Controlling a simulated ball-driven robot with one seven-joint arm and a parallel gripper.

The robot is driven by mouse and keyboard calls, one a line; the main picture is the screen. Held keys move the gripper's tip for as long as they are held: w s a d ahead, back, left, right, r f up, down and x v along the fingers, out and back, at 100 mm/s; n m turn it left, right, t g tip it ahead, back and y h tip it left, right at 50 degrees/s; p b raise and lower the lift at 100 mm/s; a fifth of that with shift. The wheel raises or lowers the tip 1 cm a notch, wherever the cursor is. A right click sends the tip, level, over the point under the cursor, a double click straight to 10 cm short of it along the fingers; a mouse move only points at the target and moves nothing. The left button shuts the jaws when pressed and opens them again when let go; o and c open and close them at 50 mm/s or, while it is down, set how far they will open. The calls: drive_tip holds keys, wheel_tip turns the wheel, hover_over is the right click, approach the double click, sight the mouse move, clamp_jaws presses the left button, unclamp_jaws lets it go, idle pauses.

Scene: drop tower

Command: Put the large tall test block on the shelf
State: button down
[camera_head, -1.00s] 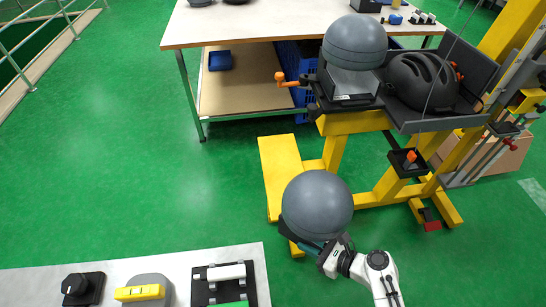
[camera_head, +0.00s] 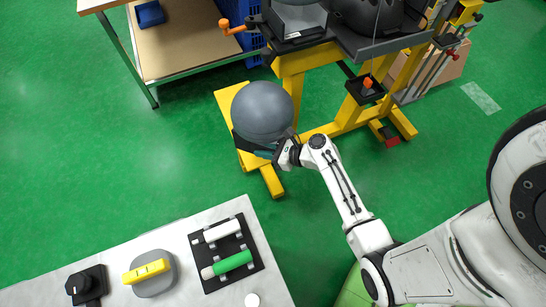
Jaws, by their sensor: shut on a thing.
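A large grey rounded block (camera_head: 263,110), like a ball on a dark base, is in the head view. I take it to be the test block. My gripper (camera_head: 276,152) is shut on its low dark base, at the block's lower right side. The block hangs over the yellow foot of the stand; its exact height above it is unclear. My fingertips are largely hidden by the block. The brown lower shelf (camera_head: 190,62) of a table is at the upper left, with a blue tray (camera_head: 150,14) on it.
A bench with black, yellow and green fixtures (camera_head: 229,252) is at lower left. Green floor is clear at left.

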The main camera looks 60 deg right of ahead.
drive_tip(key=b, duration=0.3)
hover_over(258, 159)
wheel_tip(258, 159, down, 6)
drive_tip(key=shift+w+r, duration=0.15)
drive_tip(key=shift+f+b, duration=0.4)
drive_tip(key=shift+f, duration=1.1)
drive_tip(key=c, duration=1.5)
unclamp_jaws()
drive_tip(key=shift+a+f, duration=0.1)
drive_tip(key=shift+f, duration=0.05)
drive_tip(key=shift+c, duration=0.2)
drive_tip(key=o, duration=0.4)
